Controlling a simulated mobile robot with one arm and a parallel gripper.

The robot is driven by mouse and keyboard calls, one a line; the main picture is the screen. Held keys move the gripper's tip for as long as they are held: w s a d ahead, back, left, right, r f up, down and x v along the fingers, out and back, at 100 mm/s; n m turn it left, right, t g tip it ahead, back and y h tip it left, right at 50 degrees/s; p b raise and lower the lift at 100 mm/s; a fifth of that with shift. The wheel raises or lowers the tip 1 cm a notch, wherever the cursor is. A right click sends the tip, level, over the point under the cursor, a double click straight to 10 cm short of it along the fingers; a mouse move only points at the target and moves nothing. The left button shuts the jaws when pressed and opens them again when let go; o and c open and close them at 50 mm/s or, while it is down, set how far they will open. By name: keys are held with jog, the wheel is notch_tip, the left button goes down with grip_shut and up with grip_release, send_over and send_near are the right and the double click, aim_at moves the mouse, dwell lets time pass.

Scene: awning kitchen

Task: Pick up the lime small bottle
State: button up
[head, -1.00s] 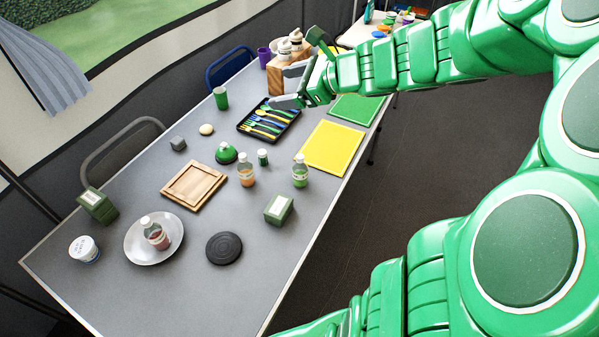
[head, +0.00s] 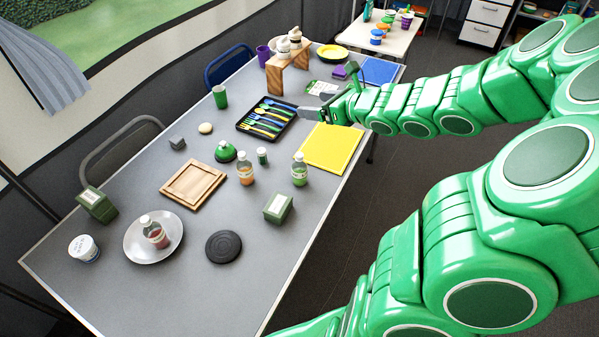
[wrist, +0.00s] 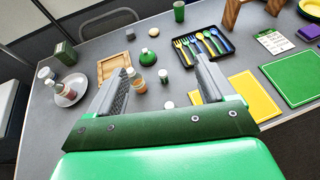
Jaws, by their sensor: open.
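The lime small bottle (head: 300,170) stands upright on the grey table (head: 150,290), near its right long edge and just left of the yellow board (head: 330,149). It has a pale cap and green contents. My gripper (head: 308,113) is in the air beyond it, by the cutlery tray. In the wrist view my gripper (wrist: 165,70) is open, with two grey fingers spread and nothing held between them. A white-capped item (wrist: 168,105) shows low between the fingers; I cannot tell if it is the lime bottle.
Near the lime bottle stand an orange bottle (head: 246,172), a small green jar (head: 262,156), a green dome (head: 226,153) and a green box (head: 278,208). The cutlery tray (head: 243,128) lies beyond. A black disc (head: 223,247) and a plate (head: 135,252) with a red bottle are nearer.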

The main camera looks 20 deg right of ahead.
aim_at(305, 172)
notch_tip(305, 172, down, 26)
jog(key=shift+r, duration=0.1)
jog(key=shift+x, duration=1.3)
jog(key=shift+s+a+x, duration=0.15)
jog(key=shift+x, duration=0.75)
jog(key=shift+s+a+x, duration=0.15)
jog(key=shift+x, duration=1.65)
jog(key=c, duration=1.1)
jog(key=shift+r, duration=4.95)
